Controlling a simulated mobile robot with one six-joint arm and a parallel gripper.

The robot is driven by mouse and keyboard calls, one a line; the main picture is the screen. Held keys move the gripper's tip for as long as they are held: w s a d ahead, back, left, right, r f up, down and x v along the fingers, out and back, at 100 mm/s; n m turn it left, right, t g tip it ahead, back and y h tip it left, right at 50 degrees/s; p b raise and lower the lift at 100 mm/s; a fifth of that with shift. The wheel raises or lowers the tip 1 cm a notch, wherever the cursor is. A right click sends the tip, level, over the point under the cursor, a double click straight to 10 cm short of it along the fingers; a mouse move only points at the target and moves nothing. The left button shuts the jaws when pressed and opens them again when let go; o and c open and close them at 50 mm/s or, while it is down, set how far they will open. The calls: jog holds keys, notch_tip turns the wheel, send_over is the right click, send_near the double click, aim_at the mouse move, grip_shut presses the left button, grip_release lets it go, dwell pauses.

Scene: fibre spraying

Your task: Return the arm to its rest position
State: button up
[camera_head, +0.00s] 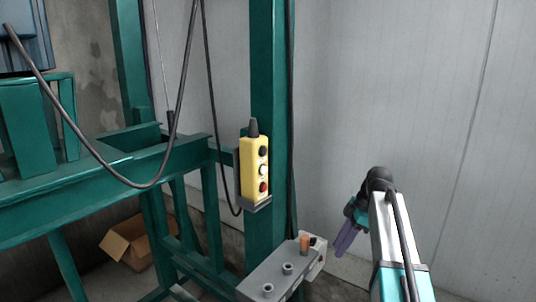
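My arm reaches up from the lower right, and my gripper (342,243) hangs at its end, pointing down and left. Its purple fingers look close together, but from this angle I cannot tell if they are open or shut. I see nothing held between them. The gripper is just right of the grey box (275,274) with several round knobs or fittings on top. The fingertips look close to its right end; I cannot tell how far apart they are in depth.
A green steel frame (268,120) fills the left and middle. A yellow pendant (250,168) with black, white and red buttons hangs on its post. Dark cables loop at left. A cardboard box (131,238) lies below. The pale wall (420,100) stands behind; the upper right is clear.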

jog(key=s+a+f+m+g+h, duration=0.1)
jog(key=s+a+f+m, duration=0.2)
jog(key=f, duration=0.8)
jog(key=s+f+m+g, duration=0.1)
jog(key=s+f+m, duration=0.2)
jog(key=s+f, duration=0.5)
jog(key=s+a+f+m+g+h, duration=0.1)
jog(key=s+a+f+m, duration=0.15)
jog(key=f, duration=1.05)
jog(key=s+f+m+g+h, duration=0.1)
jog(key=s+f+m, duration=0.3)
jog(key=s+f, duration=0.6)
jog(key=s+f+m+g+h, duration=0.1)
jog(key=s+f+m, duration=0.3)
jog(key=s+f, duration=0.7)
jog(key=s, duration=0.7)
jog(key=shift+s+a, duration=0.2)
jog(key=shift+a, duration=0.05)
jog(key=shift+r, duration=0.1)
